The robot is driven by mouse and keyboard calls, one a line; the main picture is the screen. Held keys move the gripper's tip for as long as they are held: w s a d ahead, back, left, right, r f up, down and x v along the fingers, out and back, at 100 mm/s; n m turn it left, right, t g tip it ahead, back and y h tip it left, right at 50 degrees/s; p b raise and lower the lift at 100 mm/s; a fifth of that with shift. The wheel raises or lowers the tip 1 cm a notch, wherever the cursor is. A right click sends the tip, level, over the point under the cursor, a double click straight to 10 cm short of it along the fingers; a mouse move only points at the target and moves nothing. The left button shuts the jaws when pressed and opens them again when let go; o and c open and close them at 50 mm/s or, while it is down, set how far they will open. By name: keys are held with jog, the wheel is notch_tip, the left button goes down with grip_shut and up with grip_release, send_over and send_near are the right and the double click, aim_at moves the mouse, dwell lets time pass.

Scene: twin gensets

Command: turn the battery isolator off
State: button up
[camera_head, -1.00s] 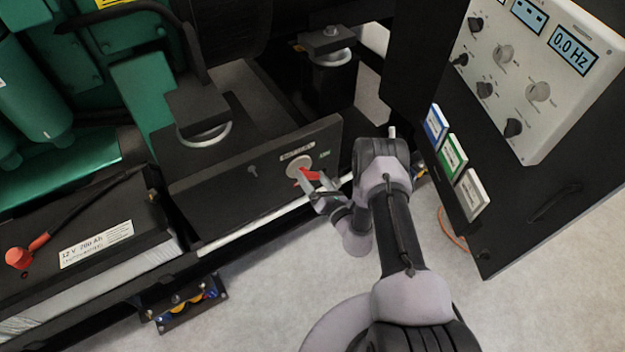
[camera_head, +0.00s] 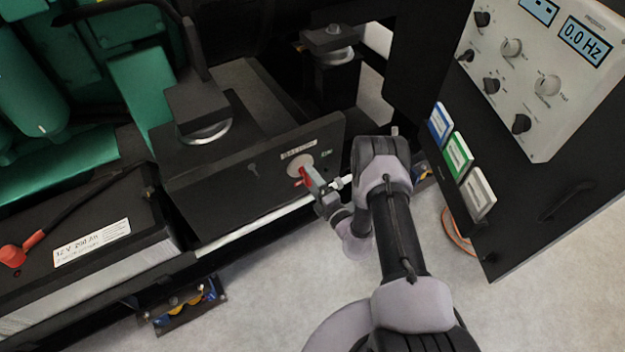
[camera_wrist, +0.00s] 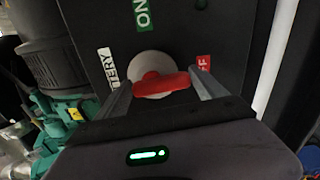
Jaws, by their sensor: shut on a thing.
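The battery isolator has a red handle (camera_head: 302,173) on a pale round disc, set in a dark panel (camera_head: 225,185) with a BATTERY label. In the wrist view the red handle (camera_wrist: 162,85) lies crosswise, one end toward the red OFF label (camera_wrist: 204,68). The green ON label (camera_wrist: 143,14) is at the top of that view, off the handle's line. My gripper (camera_head: 313,179) is at the isolator, shut on the handle; its fingers (camera_wrist: 161,88) meet the handle's two ends. In the head view the fingers partly hide the handle.
A battery (camera_head: 90,250) with a red terminal stands at the lower left. A control cabinet (camera_head: 530,80) with knobs and displays is at the right, close to my arm. A black mount (camera_head: 198,110) rises behind the panel. Pale floor (camera_head: 270,290) is open in front.

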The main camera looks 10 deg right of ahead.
jog(key=shift+s+a+f+m, duration=0.1)
jog(key=shift+m, duration=0.5)
jog(key=o, duration=1.3)
jog(key=p+v, duration=0.6)
jog(key=v, duration=1.1)
jog(key=shift+s, duration=0.2)
